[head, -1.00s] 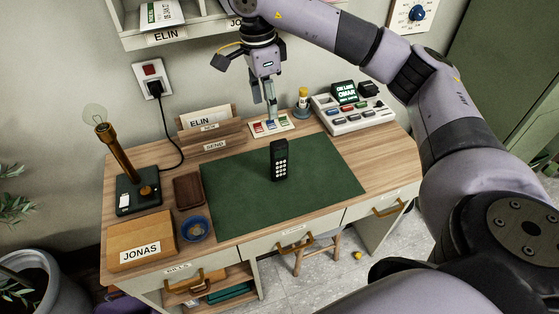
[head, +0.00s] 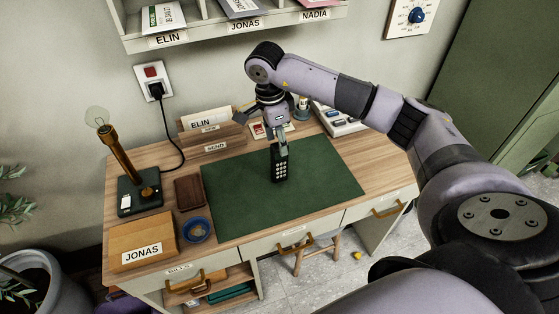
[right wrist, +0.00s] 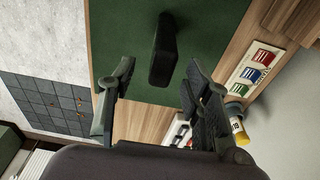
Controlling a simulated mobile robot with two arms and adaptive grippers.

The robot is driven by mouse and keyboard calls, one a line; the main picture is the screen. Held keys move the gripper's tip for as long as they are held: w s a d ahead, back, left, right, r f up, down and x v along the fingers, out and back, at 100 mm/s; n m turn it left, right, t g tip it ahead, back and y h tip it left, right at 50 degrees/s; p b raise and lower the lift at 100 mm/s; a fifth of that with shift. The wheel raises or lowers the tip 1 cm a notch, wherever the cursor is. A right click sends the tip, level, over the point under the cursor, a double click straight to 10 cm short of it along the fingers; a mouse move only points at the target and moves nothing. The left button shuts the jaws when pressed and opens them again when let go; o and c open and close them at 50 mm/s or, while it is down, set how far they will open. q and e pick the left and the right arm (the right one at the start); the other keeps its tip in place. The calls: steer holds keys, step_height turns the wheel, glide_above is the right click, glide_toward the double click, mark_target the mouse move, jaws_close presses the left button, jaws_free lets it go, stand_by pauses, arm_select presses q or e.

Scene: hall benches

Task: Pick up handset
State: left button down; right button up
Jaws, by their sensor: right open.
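The handset (head: 280,170) is black with light keys and stands upright on the green desk mat (head: 235,200). In the right wrist view the handset (right wrist: 163,52) shows as a dark block on the green mat, beyond and between the fingertips. My right gripper (head: 280,150) is above and behind the handset in the head view, its fingers overlapping the handset's top. In the right wrist view the right gripper (right wrist: 160,78) is open, with nothing between its fingers. I cannot tell if it touches the handset. My left gripper is not in view.
A lamp (head: 122,160) with a bare bulb, a brown box marked JONAS (head: 143,240) and a blue bowl (head: 197,229) stand on the left. A console (head: 340,121) is at the back right, partly behind my arm. The mat's left and front are clear.

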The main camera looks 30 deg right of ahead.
mark_target(280, 163)
steer(key=f+p, duration=0.1)
steer(key=f, duration=0.3)
steer(key=shift+d+f, duration=0.1)
steer(key=shift+d, duration=0.1)
steer(key=shift+w, duration=0.1)
steer(key=shift+c, duration=0.2)
jaws_close()
stand_by(0.4)
